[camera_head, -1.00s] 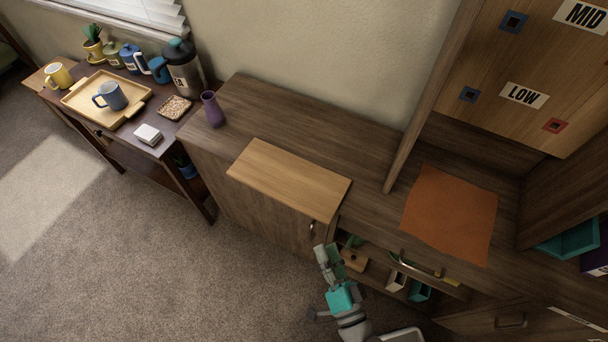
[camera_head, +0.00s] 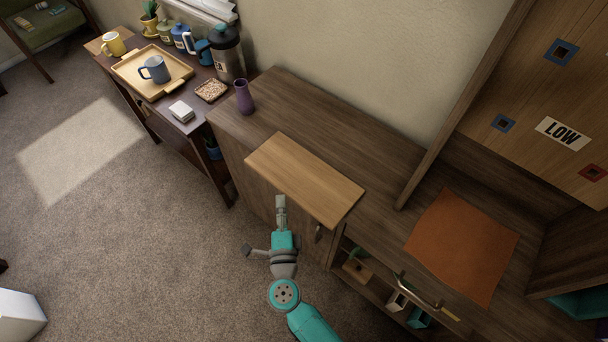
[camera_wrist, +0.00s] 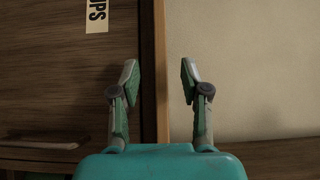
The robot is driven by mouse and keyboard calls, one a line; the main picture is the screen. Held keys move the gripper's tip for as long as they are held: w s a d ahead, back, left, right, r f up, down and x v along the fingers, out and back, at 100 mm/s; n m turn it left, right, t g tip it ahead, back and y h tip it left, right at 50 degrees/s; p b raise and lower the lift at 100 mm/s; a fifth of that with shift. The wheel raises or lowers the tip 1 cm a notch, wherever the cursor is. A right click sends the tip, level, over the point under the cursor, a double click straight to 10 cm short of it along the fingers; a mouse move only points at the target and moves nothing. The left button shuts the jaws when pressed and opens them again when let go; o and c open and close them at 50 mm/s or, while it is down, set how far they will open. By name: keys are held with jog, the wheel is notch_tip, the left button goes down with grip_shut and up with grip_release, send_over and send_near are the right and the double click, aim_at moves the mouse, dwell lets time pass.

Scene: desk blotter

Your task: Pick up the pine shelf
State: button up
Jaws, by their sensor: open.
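The pine shelf (camera_head: 305,178) is a flat, light wooden board lying on the dark wooden cabinet, along its front edge. My gripper (camera_head: 281,200) is at the shelf's front side, left of its near corner. In the wrist view my gripper (camera_wrist: 157,80) is open and empty, one finger on each side. A narrow light-wood strip, apparently the edge of the pine shelf (camera_wrist: 159,65), runs upright between the fingers. I see no contact, and the exact gap to the shelf cannot be told.
An orange cloth (camera_head: 462,245) lies to the right. A side table at left holds a tray (camera_head: 128,70) with a mug.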

aim_at(281, 182)
jog(key=w, duration=0.7)
jog(key=shift+w+a, duration=0.4)
grip_shut()
